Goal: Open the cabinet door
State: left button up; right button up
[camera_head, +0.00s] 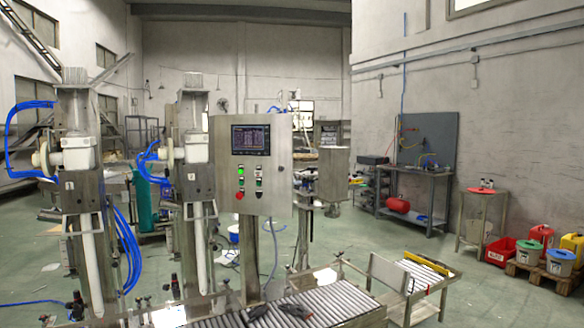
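The cabinet (278,140) is a grey metal control box on a post, near the middle of the view. Its front door carries a dark screen, with a green light, a red button and several small switches below. The door looks flush with the box and shut. A small dark fitting sits low on the front; I cannot tell whether it is a latch.
A roller conveyor (335,304) with small dark objects on it runs in front of the cabinet. Two upright lance machines (80,190) (193,175) with blue hoses stand left. A low roller table (422,270) is at right. Open floor lies beyond it.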

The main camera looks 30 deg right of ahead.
aim_at(276, 189)
jog(key=i+l+u, duration=0.1)
jog(key=i+l, duration=0.6)
jog(key=l, duration=0.2)
jog(key=u, duration=0.05)
